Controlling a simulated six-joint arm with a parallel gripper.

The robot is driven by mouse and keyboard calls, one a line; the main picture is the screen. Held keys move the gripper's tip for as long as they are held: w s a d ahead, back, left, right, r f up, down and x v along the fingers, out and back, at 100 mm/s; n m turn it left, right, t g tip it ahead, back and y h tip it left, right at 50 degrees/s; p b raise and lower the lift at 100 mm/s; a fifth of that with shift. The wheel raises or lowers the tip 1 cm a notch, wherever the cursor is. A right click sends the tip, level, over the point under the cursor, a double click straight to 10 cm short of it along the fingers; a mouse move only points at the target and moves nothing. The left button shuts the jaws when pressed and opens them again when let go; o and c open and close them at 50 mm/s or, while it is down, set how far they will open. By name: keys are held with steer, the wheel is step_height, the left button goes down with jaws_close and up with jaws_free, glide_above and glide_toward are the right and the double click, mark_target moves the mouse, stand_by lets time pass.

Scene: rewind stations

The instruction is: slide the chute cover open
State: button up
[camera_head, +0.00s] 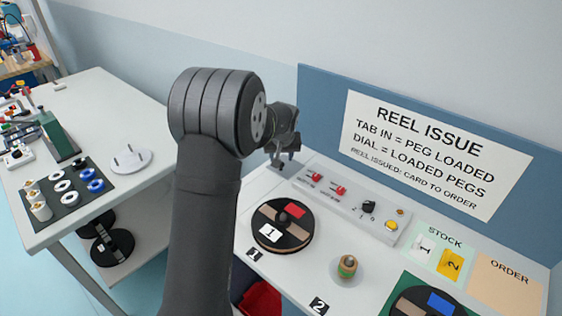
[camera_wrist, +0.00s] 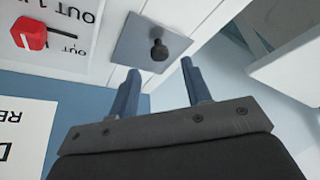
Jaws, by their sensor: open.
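A small grey square plate (camera_wrist: 135,38) with a dark round knob (camera_wrist: 158,49) lies on the white bench top in the wrist view; it looks like the chute cover. In the head view the plate (camera_head: 275,166) is small and partly hidden by my gripper (camera_head: 287,153). My gripper (camera_wrist: 158,72) is open, with its two blue-grey fingers apart and nothing between them. In the wrist view the knob sits just beyond the fingertips, roughly in line with the gap. I cannot tell whether a finger touches the plate.
A control panel (camera_head: 325,189) with red switches, a dial and a yellow button stands right of the plate. A blue board with a sign (camera_head: 425,150) rises behind. A reel (camera_head: 283,243) marked 1 and a peg (camera_head: 347,266) stand in front. A side table (camera_head: 105,97) is at the left.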

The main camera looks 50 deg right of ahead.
steer(key=shift+x, duration=2)
steer(key=shift+c, duration=0.2)
